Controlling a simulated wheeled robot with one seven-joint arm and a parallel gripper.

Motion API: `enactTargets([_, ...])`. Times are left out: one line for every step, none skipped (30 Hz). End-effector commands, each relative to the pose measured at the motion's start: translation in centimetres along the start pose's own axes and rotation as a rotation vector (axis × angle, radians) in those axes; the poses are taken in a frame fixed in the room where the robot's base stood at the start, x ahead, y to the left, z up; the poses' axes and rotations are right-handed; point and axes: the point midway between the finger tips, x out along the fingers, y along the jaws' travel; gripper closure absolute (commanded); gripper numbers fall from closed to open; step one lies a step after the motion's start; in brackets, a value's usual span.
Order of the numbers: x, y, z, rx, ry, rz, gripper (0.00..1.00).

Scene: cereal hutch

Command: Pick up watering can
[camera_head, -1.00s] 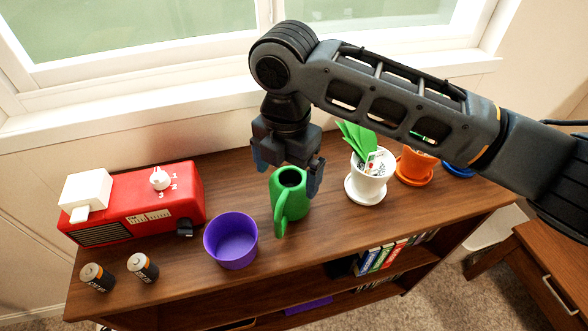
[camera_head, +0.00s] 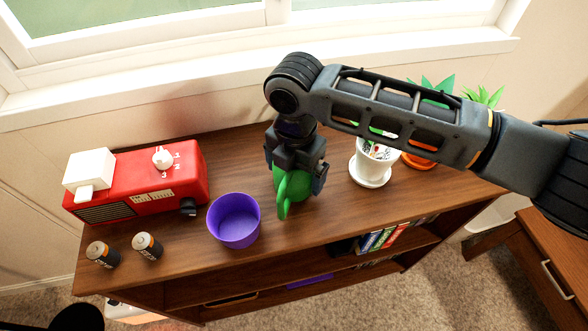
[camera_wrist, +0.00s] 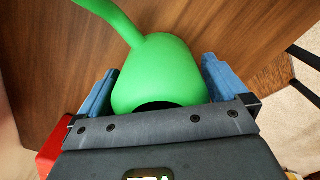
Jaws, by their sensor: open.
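The green watering can (camera_head: 292,187) stands on the wooden hutch top, right of the purple pot. Its handle or spout side faces the front. My gripper (camera_head: 297,178) is lowered over it from above, and its body hides the can's top. In the wrist view the green can (camera_wrist: 158,75) lies between the two blue fingers of my gripper (camera_wrist: 158,85). The fingers are open, one on each side, with a narrow gap visible beside the can. The can's dark opening is partly hidden by my gripper's body.
A purple pot (camera_head: 234,220) stands close to the left of the can. A red radio-like box (camera_head: 140,180) and two batteries (camera_head: 147,246) are farther left. A white potted plant (camera_head: 374,165) and an orange pot (camera_head: 420,160) stand to the right. The window wall is behind.

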Motion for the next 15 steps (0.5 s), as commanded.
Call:
enactTargets([0.02,0.01,-0.01,0.000,0.000,0.000,0.00])
enactTargets([0.02,0.01,-0.02,0.000,0.000,0.000,0.00])
enactTargets([0.01,0.01,-0.02,0.000,0.000,0.000,0.00])
enactTargets([0.01,0.01,-0.02,0.000,0.000,0.000,0.00])
enactTargets([0.01,0.01,-0.03,0.000,0.000,0.000,0.01])
enactTargets([0.01,0.01,-0.03,0.000,0.000,0.000,0.05])
enactTargets([0.00,0.01,-0.03,0.000,0.000,0.000,0.08])
enactTargets([0.00,0.01,-0.03,0.000,0.000,0.000,0.11])
enactTargets([0.00,0.01,-0.03,0.000,0.000,0.000,0.14])
enactTargets([0.00,0.01,-0.04,0.000,0.000,0.000,0.17])
enactTargets([-0.01,0.01,-0.03,0.000,0.000,0.000,0.20])
enactTargets([-0.01,0.01,-0.04,-0.001,0.000,0.000,0.24])
enactTargets([-0.01,0.01,-0.03,0.000,0.000,0.000,0.27])
enactTargets([-0.01,0.01,-0.04,0.000,0.000,0.000,0.30])
enactTargets([-0.01,0.01,-0.04,-0.001,0.001,0.000,0.33])
